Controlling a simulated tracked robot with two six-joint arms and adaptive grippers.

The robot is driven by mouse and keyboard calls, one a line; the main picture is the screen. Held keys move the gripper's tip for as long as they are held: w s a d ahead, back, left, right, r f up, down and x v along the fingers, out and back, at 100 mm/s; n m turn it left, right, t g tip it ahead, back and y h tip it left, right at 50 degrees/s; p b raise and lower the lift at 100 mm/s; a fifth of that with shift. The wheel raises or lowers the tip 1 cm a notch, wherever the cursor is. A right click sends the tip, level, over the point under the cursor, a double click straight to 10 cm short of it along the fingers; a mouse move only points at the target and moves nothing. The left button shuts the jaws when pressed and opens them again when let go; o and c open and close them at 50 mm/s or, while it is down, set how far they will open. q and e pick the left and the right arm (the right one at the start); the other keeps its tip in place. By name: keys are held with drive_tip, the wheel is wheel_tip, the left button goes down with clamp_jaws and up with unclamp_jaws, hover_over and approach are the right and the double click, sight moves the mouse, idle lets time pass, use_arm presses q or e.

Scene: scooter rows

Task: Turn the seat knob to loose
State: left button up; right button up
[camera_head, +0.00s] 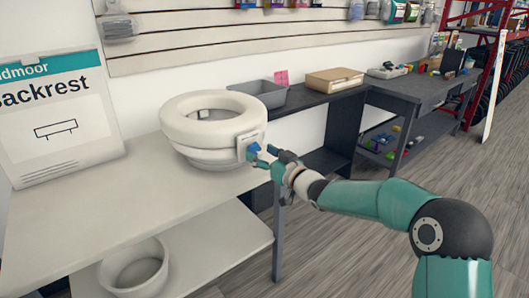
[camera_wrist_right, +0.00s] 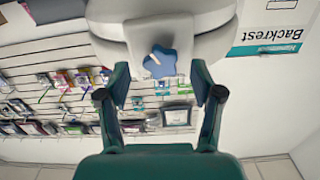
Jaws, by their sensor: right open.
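A thick white ring-shaped seat (camera_head: 212,112) sits on the white bench top. A blue lobed knob (camera_head: 254,148) is on a pale plate at its front right side. In the right wrist view, which is upside down, the knob (camera_wrist_right: 160,62) shows a short pale mark on its face, and the white seat (camera_wrist_right: 115,30) is around it. My right gripper (camera_head: 263,158) is open at the knob. In the wrist view its fingertips (camera_wrist_right: 160,80) stand either side of the knob, with gaps. I cannot tell how deep the knob lies between them. My left gripper is not in view.
A Backrest box (camera_head: 60,118) stands at the left on the white bench (camera_head: 110,205). A white round pot (camera_head: 135,270) is on the shelf below. A grey tray (camera_head: 262,93) and a cardboard box (camera_head: 333,80) are behind. Floor at the right is clear.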

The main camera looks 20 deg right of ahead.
drive_tip(key=shift+w+a, duration=0.25)
drive_tip(key=shift+w, duration=0.45)
drive_tip(key=shift+c, duration=0.3)
